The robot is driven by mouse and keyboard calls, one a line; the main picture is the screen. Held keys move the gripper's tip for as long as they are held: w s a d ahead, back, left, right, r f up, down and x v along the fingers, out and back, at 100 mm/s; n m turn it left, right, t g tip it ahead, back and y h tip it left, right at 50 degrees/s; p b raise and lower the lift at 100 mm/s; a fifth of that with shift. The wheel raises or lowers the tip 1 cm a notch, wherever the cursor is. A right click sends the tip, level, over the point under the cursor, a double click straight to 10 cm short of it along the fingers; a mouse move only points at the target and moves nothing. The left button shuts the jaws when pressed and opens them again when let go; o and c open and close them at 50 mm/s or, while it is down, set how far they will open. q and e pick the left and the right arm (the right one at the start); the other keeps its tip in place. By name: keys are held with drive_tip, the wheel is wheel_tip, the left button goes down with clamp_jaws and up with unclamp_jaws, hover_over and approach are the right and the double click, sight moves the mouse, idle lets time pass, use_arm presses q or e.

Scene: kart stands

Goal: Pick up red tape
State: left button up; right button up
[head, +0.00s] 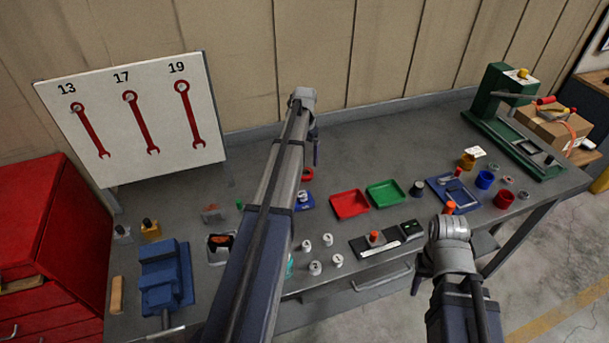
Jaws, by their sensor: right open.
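A red ring that looks like the roll of red tape (307,174) lies on the grey bench, close to the right side of my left arm, which partly hides it. My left gripper (316,150) hangs at the end of that arm, above the back of the bench beyond the ring. Only a thin dark part of it shows, and its jaws cannot be made out. My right gripper (420,284) is open at the bench's front edge, largely hidden by its own wrist. It is well to the right of the red ring.
A blue item (304,201) lies just in front of the ring. Red (350,204) and green (386,194) trays lie to its right. Several white rolls (315,268) stand near the front. A blue vise (165,278) is at left, a green press (510,120) at far right.

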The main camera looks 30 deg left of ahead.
sight(304, 171)
use_arm(q)
drive_tip(key=f+b, duration=0.8)
drive_tip(key=shift+s, duration=0.2)
drive_tip(key=shift+r, duration=0.1)
idle(0.3)
drive_tip(key=c, duration=1.5)
drive_tip(key=shift+c, duration=0.2)
drive_tip(key=shift+r, duration=0.1)
wheel_tip(304, 171, up, 8)
drive_tip(key=p, duration=0.8)
drive_tip(key=shift+r+p, duration=0.2)
drive_tip(key=shift+p, duration=0.2)
